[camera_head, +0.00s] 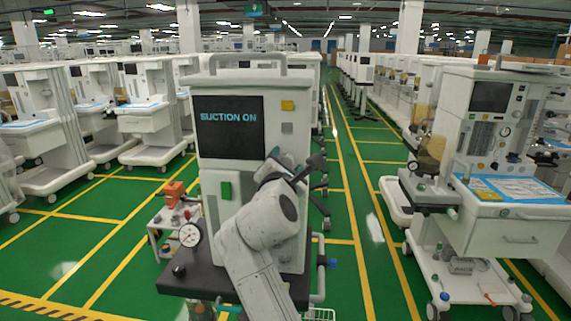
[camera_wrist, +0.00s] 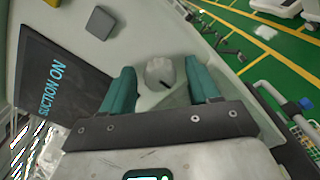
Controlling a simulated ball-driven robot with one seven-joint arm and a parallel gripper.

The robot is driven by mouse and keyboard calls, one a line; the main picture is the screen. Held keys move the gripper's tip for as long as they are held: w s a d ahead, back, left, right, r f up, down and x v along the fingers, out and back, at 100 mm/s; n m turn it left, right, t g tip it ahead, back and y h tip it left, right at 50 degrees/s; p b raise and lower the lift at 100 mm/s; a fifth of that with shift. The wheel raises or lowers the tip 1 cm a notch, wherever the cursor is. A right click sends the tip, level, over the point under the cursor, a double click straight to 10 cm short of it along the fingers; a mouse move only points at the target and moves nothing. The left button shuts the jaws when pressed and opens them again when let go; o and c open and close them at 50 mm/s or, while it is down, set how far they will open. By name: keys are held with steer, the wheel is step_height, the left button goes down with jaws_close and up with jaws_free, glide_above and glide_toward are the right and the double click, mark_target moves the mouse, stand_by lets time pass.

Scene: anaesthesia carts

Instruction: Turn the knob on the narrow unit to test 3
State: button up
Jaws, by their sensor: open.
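The narrow unit (camera_head: 207,162) is a tall white cart in the middle of the head view. Its dark screen (camera_head: 230,127) reads "SUCTION ON"; the screen (camera_wrist: 50,88) also shows tilted in the wrist view. The knob (camera_wrist: 159,72) is a round grey dial with a dark pointer mark, on the white front panel. My gripper (camera_wrist: 162,86) has two teal fingers, open, one on each side of the knob, with a visible gap and no clear contact. In the head view my arm hides the knob, and my gripper (camera_head: 290,168) shows there only as a dark shape against the panel.
A dark shelf (camera_head: 190,283) with a pressure gauge (camera_head: 190,235) juts out below. A wider cart (camera_head: 520,215) stands right; green aisle floor lies between.

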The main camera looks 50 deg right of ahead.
steer(key=c, duration=1)
steer(key=shift+c, duration=0.2)
steer(key=shift+f+m+b, duration=0.15)
steer(key=shift+m+b, duration=2.35)
steer(key=shift+m, duration=3.45)
steer(key=shift+f+m+b, duration=0.1)
steer(key=shift+m+b, duration=2.4)
steer(key=shift+m, duration=3.45)
